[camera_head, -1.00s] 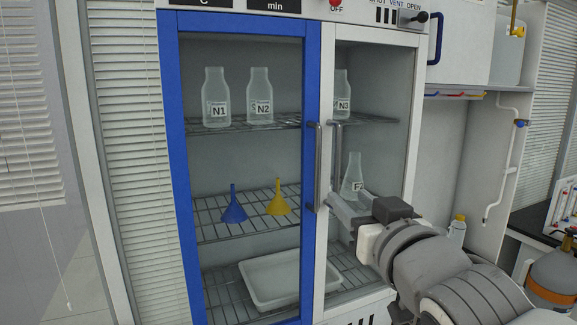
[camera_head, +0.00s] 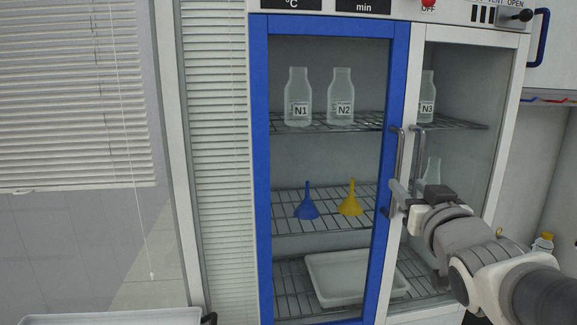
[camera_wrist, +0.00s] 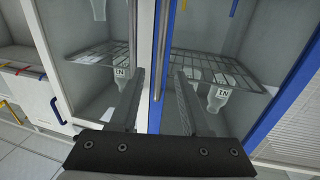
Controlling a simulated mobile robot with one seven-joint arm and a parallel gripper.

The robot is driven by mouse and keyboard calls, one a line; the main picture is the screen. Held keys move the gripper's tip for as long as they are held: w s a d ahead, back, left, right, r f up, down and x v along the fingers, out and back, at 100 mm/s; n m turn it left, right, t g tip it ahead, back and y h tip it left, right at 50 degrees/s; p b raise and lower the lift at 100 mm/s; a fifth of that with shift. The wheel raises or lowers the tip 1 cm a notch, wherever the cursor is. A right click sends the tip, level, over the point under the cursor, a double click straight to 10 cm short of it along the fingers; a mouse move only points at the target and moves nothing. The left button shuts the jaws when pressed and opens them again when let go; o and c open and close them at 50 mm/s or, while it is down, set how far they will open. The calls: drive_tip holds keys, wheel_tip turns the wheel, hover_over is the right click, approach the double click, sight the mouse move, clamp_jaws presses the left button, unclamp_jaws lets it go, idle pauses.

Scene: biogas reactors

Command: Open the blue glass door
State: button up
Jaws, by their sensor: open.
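The blue-framed glass door (camera_head: 262,180) is shut on the left half of the cabinet. Its vertical grey handle (camera_head: 396,155) is on its right edge, beside the handle of the white-framed door (camera_head: 417,155). My gripper (camera_head: 398,197) is at the lower part of the blue door's handle in the head view. In the wrist view, my gripper (camera_wrist: 159,72) is open, its fingers spread with a handle bar (camera_wrist: 161,45) showing between their tips. I cannot tell whether the fingers touch it. The blue frame (camera_wrist: 287,98) also shows at the right there.
Bottles (camera_head: 298,98), blue and yellow funnels (camera_head: 307,205) and a white tray (camera_head: 345,275) stand inside behind the glass. A window blind (camera_head: 215,150) is left of the cabinet. A white surface (camera_head: 110,318) is at the bottom left.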

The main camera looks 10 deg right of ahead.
sight(398, 174)
drive_tip(key=shift+w+d+p, duration=0.2)
drive_tip(key=shift+w, duration=1.05)
drive_tip(key=shift+w+d+p, duration=0.25)
drive_tip(key=shift+w, duration=1)
drive_tip(key=shift+w+d+p, duration=0.2)
drive_tip(key=shift+w, duration=1.05)
clamp_jaws()
